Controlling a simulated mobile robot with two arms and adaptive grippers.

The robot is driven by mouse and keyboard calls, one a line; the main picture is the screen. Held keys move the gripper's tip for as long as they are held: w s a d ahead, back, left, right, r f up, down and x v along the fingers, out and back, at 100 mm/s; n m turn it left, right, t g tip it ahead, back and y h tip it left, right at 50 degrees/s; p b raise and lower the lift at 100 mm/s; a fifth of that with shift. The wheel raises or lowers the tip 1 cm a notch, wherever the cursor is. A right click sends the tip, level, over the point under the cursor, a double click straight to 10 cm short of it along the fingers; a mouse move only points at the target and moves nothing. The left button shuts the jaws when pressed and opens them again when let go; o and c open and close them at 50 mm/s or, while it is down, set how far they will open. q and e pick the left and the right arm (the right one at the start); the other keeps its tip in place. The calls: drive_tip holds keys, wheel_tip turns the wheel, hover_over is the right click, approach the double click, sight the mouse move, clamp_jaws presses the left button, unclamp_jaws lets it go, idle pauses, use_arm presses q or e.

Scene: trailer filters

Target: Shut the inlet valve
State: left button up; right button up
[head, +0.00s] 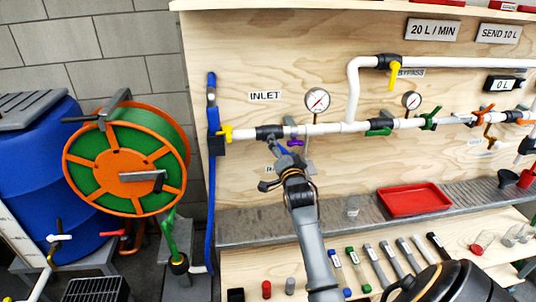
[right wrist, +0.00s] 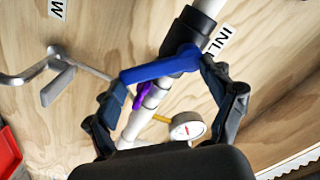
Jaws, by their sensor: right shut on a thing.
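The inlet valve (head: 269,132) is a black body on the white pipe, right below the INLET sign (head: 265,96). Its blue lever (right wrist: 158,69) slants away from the pipe line in the right wrist view. In the head view, the lever (head: 277,149) points down and right from the valve, partly hidden by my gripper. My right gripper (right wrist: 168,98) has its dark fingers on either side of the lever and is shut on it. In the head view the gripper (head: 283,165) is just below the pipe. My left gripper is not in view.
A purple lever (head: 295,142) and a pressure gauge (head: 317,100) are close right of the valve. A red tray (head: 413,200) is on the grey ledge below. A hose reel (head: 125,160) stands left of the board.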

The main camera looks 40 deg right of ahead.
drive_tip(key=shift+w+a+f+m, duration=0.1)
drive_tip(key=shift+a+m, duration=0.1)
drive_tip(key=shift+m, duration=0.4)
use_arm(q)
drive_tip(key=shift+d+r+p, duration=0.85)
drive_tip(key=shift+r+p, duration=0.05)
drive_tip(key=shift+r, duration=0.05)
use_arm(e)
drive_tip(key=m, duration=0.2)
drive_tip(key=a+f+m, duration=0.1)
drive_tip(key=m, duration=0.2)
drive_tip(key=w+m, duration=0.1)
drive_tip(key=m, duration=0.1)
drive_tip(key=shift+a+f, duration=0.15)
drive_tip(key=shift+a, duration=0.1)
drive_tip(key=shift+m, duration=0.4)
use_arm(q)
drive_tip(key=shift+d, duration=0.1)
use_arm(e)
drive_tip(key=o, duration=1.6)
drive_tip(key=shift+c, duration=0.2)
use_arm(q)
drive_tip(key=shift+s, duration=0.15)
use_arm(e)
wheel_tip(320, 180, up, 10)
